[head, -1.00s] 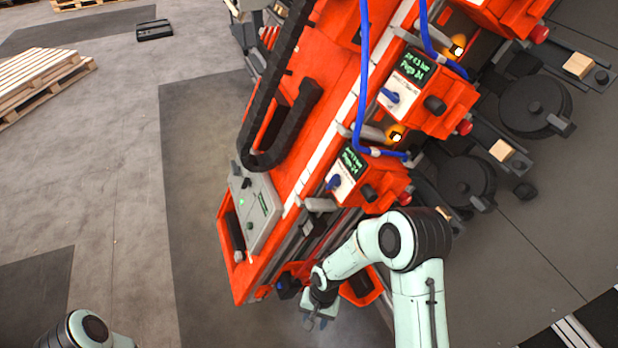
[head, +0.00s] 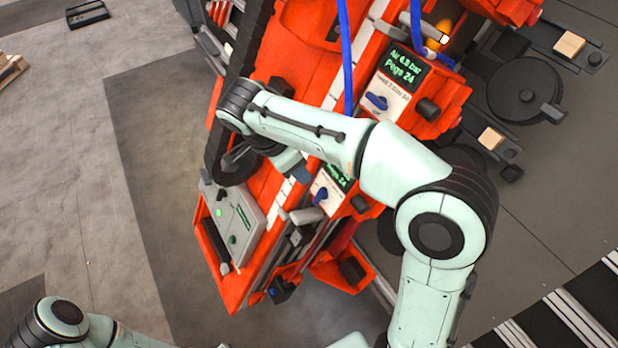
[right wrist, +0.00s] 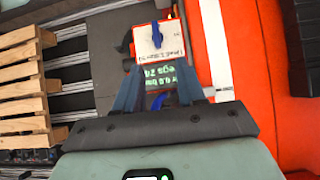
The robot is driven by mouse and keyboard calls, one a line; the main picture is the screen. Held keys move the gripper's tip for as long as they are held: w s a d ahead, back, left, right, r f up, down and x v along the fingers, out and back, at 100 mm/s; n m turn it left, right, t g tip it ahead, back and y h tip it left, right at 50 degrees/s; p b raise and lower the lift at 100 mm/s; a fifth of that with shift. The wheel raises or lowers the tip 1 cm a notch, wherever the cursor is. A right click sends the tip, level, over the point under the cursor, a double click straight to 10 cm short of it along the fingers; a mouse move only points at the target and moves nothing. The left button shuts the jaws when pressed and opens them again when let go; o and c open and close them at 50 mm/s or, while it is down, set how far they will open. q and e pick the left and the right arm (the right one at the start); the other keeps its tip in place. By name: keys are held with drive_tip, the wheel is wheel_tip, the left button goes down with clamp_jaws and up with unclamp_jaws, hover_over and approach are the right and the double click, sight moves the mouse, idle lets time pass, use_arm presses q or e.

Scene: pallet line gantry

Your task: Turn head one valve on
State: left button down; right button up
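A blue valve handle (head: 320,195) sits on a white plate of the lower head on the orange machine, its green-lettered display (head: 338,174) partly behind my forearm. A second blue handle (head: 377,101) sits on the upper head's white plate. I cannot read which plate is head one. In the right wrist view, a blue handle (right wrist: 155,35) on a white plate stands beyond my right gripper (right wrist: 157,92), which is open with nothing held. In the head view my right gripper (head: 292,162) is mostly hidden behind my forearm, over the machine. My left gripper is out of view.
A blue hose (head: 346,60) runs beside the upper head. A grey control panel (head: 232,222) lies on the machine's near end. A black cable chain (head: 250,55) runs along its left side. Pallets (right wrist: 20,80) show in the wrist view.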

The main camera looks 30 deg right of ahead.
sight(318, 193)
drive_tip(key=x, duration=1.3)
drive_tip(key=shift+s+b, duration=0.35)
clamp_jaws()
